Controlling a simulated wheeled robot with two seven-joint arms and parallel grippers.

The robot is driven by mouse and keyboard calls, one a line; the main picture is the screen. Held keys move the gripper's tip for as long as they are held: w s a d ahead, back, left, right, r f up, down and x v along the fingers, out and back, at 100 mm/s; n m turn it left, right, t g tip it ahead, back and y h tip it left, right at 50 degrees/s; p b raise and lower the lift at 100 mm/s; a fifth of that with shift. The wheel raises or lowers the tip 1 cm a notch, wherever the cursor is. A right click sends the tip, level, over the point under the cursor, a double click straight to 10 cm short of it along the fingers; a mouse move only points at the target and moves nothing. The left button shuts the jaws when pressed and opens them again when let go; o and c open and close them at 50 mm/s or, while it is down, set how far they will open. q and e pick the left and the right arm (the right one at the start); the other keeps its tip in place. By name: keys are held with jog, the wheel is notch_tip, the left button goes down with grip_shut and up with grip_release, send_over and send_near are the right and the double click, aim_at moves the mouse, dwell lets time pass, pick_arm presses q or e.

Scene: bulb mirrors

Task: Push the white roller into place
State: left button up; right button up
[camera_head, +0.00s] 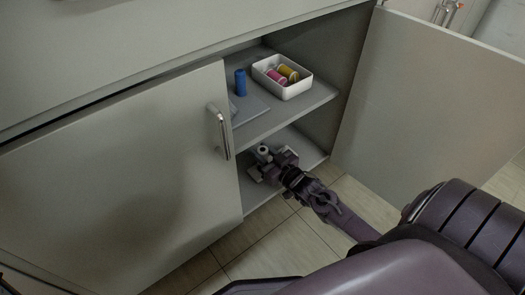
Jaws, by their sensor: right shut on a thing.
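A small white roller (263,150) shows at the tip of my right gripper, low in the open cabinet. My right gripper (274,164) reaches into the lower compartment, just above its floor, and is shut on the white roller. The gripper's body covers part of the roller, and its contact with the shelf floor is too small to make out. My left gripper is not in view.
The cabinet's middle shelf (315,101) holds a white tray (299,88) with several colored spools, a blue cylinder (240,82) and a flat grey item (250,108). A left door (110,170) with a metal handle (219,131) is closed. The right door (430,90) stands open.

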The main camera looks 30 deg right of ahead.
jog(key=shift+f+b, duration=0.85)
jog(key=shift+f, duration=0.75)
jog(key=o, duration=1.5)
jog(key=shift+s+d+r+p, duration=0.1)
jog(key=shift+s+p, duration=0.6)
jog(key=shift+s, duration=0.1)
jog(key=shift+s+d+p, duration=0.15)
jog(key=shift+s+p, duration=0.55)
jog(key=shift+s, duration=0.4)
jog(key=shift+s+d+p, duration=0.15)
jog(key=shift+s+p, duration=0.55)
jog(key=shift+s, duration=0.4)
